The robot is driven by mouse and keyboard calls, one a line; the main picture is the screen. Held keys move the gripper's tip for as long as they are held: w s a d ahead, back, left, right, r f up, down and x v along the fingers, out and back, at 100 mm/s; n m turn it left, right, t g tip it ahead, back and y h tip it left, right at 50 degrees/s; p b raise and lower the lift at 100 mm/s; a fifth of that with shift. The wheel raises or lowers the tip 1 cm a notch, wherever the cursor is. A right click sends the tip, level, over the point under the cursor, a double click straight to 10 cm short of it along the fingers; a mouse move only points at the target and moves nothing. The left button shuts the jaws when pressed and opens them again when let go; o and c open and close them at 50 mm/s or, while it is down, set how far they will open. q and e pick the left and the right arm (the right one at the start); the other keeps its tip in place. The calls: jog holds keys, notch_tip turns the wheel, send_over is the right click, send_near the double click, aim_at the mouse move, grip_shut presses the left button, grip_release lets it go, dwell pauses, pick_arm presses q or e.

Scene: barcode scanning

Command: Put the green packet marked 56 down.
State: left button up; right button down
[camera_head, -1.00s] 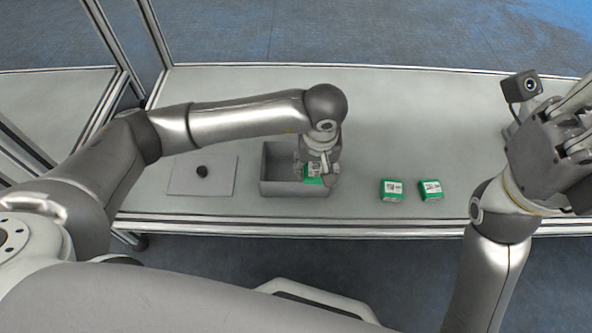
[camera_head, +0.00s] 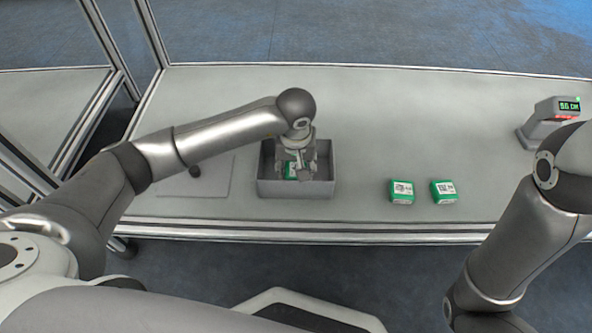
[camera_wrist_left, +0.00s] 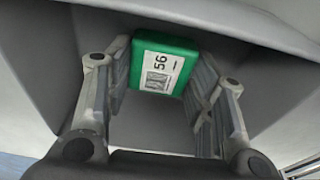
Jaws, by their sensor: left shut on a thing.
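The green packet marked 56 (camera_head: 290,170) is between the fingers of my left gripper (camera_head: 298,174), which is shut on it. In the left wrist view the packet (camera_wrist_left: 164,66) shows its white label with 56 and a code, between the two fingers of the gripper (camera_wrist_left: 160,78). The gripper is within the opening of the grey box (camera_head: 294,189). Grey box surfaces (camera_wrist_left: 140,130) surround the packet in the wrist view. I cannot tell whether the packet touches the box floor. My right gripper is outside the head view; only its arm shows at the right.
Two other green packets (camera_head: 402,191) (camera_head: 444,191) lie on the table right of the box. A scanner (camera_head: 546,122) with a lit green display stands at the far right. The table behind is clear.

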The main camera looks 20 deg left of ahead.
pick_arm(q)
jog(key=shift+f, duration=0.1)
jog(key=shift+f, duration=0.15)
jog(key=o, duration=1.1)
